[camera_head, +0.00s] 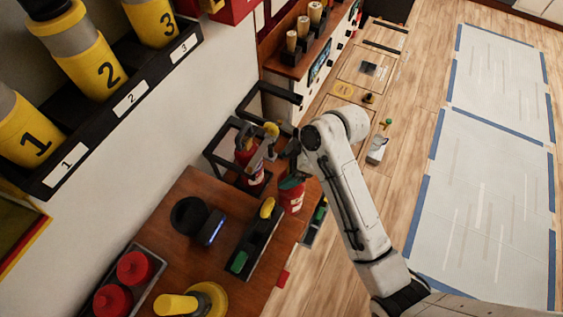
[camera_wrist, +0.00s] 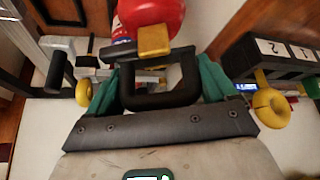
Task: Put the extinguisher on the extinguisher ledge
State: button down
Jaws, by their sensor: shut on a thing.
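My gripper (camera_head: 288,174) is shut on the black looped handle of a red extinguisher (camera_head: 291,198). In the wrist view, my green-padded fingers (camera_wrist: 158,84) grip the loop from both sides, and the round red extinguisher body (camera_wrist: 150,12) lies beyond a yellow block. In the head view the held extinguisher is below the fingers, by the far right corner of the brown wooden top; whether it touches anything is unclear. Another red extinguisher-like cylinder (camera_head: 249,163) stands to its left within a black frame (camera_head: 217,146). Which surface is the extinguisher ledge is unclear.
A brown wooden top (camera_head: 190,250) carries a dark device (camera_head: 193,217), a black box with green and yellow parts (camera_head: 259,236) and red knobs (camera_head: 133,268). Numbered yellow cylinders (camera_head: 95,65) stand at upper left. Floor at right is open, with taped white sheets (camera_head: 490,180).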

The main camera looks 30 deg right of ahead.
jog(key=shift+d+r, duration=0.1)
jog(key=shift+r, duration=0.1)
jog(key=shift+w+f, duration=0.1)
jog(key=shift+f, duration=0.05)
grip_release()
jog(key=shift+f, duration=0.15)
jog(key=p+v, duration=0.2)
jog(key=v, duration=1)
jog(key=shift+s+r+p, duration=0.2)
jog(key=shift+p, duration=0.1)
